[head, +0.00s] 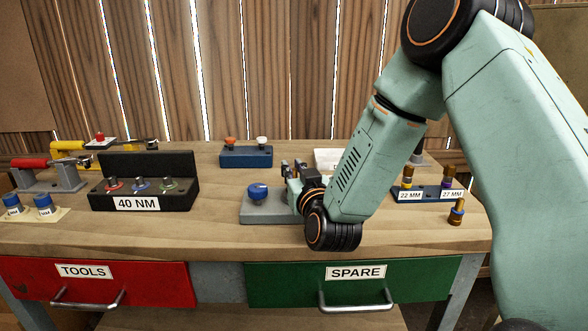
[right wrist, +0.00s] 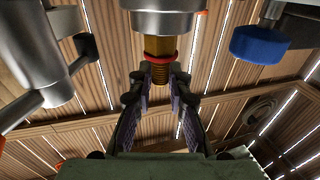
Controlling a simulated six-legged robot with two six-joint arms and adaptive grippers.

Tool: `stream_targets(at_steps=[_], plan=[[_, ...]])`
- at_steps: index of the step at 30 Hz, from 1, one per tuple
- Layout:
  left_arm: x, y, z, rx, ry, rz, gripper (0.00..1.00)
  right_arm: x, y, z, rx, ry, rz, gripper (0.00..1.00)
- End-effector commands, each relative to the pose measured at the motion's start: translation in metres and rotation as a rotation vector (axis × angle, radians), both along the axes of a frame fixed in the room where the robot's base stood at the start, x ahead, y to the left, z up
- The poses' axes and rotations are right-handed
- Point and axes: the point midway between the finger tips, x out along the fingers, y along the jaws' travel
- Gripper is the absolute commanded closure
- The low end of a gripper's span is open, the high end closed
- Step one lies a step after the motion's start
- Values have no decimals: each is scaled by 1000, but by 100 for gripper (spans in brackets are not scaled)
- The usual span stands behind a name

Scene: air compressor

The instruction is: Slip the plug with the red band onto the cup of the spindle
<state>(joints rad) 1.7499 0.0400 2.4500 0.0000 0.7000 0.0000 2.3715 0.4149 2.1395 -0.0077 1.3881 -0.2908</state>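The plug with the red band (right wrist: 160,48) shows in the right wrist view, with a brass hex body and a threaded end pointing at my right gripper (right wrist: 160,76). Its other end meets a silver cylinder (right wrist: 163,14), which looks like the spindle's cup; how deep it sits cannot be seen. My right gripper's fingers stand on both sides of the threaded end, with a narrow gap showing on each side. My left gripper is out of view.
A blue knob (head: 258,191) stands on the grey block, close left of the gripper. A blue rack (head: 405,194) with plugs and a loose plug (head: 456,212) are at right. The black 40 NM stand (head: 150,165) is at left. The front middle of the bench is clear.

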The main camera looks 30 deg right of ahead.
Motion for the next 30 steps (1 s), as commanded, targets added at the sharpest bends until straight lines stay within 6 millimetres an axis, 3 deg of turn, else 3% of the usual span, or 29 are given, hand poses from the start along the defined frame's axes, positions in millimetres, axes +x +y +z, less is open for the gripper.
stream_targets(at_steps=[7, 17, 30], plan=[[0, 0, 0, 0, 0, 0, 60, 0, 0, 1, 0, 0, 0, 59], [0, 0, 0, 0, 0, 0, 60, -3, 1, 0, 1, 2, 0, 59], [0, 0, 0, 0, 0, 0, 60, -60, 18, 0, 2, 3, 1, 59]])
